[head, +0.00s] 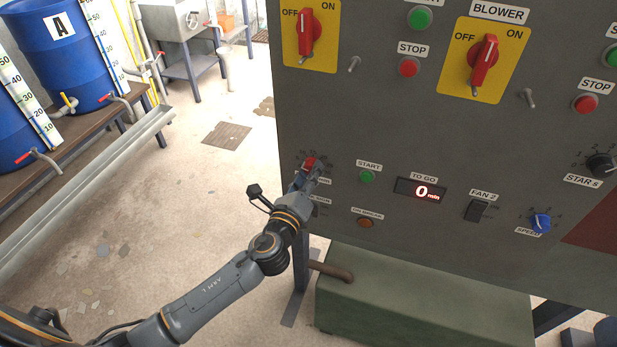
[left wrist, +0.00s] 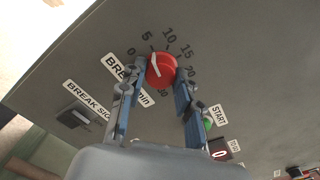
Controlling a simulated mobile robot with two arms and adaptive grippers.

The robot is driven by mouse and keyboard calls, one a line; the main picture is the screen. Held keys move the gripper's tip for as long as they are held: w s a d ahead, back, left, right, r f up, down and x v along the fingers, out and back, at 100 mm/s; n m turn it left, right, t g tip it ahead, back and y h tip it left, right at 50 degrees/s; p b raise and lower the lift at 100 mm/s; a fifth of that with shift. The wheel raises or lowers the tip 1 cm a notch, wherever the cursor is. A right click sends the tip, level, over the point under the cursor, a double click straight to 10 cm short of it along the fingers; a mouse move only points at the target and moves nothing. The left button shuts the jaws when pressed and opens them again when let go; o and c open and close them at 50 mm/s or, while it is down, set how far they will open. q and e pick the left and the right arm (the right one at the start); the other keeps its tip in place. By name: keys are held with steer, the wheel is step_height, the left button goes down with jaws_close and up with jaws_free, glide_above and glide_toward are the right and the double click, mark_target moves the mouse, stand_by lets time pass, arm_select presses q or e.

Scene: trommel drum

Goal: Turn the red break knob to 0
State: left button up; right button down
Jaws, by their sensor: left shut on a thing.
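The red break knob (left wrist: 161,70) sits on the grey panel, with a scale marked 0, 5, 10, 15, 20 and more around it. Its white pointer line tilts up and slightly left, roughly toward the 5. My left gripper (left wrist: 160,77) has one finger on each side of the knob and is shut on it. In the head view the knob (head: 309,163) shows as a small red patch, partly hidden by my left gripper (head: 307,175). My right gripper is not in view.
Close by on the panel are a green START button (head: 367,176), a TO GO display (head: 421,191) reading 0 min, and an orange-brown button (head: 365,223). A black break-signal switch (left wrist: 75,117) is left of my fingers. Floor left of the panel is open.

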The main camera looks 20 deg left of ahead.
arm_select(q)
steer(key=shift+n+b, duration=0.85)
steer(key=shift+n, duration=3.05)
steer(key=shift+r, duration=0.1)
steer(key=o, duration=1.2)
steer(key=shift+c, duration=0.2)
steer(key=s, duration=1.2)
steer(key=shift+a, duration=0.2)
